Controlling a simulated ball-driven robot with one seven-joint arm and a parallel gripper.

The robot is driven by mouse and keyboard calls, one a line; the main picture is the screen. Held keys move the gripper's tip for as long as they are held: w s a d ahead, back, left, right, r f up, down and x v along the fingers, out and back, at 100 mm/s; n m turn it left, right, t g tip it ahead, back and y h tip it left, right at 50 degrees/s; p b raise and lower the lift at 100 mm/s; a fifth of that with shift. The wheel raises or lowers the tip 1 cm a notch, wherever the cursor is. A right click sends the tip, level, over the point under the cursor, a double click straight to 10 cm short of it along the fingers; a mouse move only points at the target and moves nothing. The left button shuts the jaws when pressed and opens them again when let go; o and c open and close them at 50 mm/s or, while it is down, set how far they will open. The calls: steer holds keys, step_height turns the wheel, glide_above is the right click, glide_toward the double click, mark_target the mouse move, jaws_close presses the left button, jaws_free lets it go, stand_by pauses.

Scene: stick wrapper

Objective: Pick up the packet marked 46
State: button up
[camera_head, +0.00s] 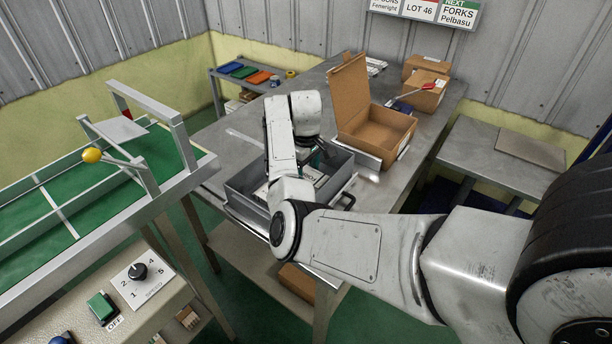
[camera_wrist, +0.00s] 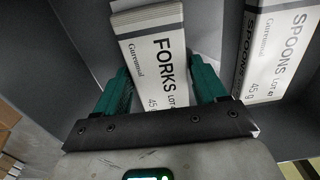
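In the wrist view a white packet marked FORKS, Gurumnal (camera_wrist: 160,60), stands between my gripper's (camera_wrist: 160,75) two green fingers. Its lot number starts with 4; the last digit is not readable. The fingers are apart, one along each side of the packet; I cannot tell whether they press on it. A second white packet marked SPOONS (camera_wrist: 277,50) is to the right, with a lot number that looks like 47. In the head view my gripper (camera_head: 318,158) reaches down into a grey tray (camera_head: 245,183), and my arm hides part of it.
An open cardboard box (camera_head: 378,130) stands behind and right of the tray on the metal table (camera_head: 225,140). Closed boxes (camera_head: 428,92) are further back. A wall sign (camera_head: 420,10) reads LOT 46. A green conveyor (camera_head: 100,180) runs at left. Grey tray walls lie close around my gripper.

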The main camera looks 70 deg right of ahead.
steer(key=c, duration=0.7)
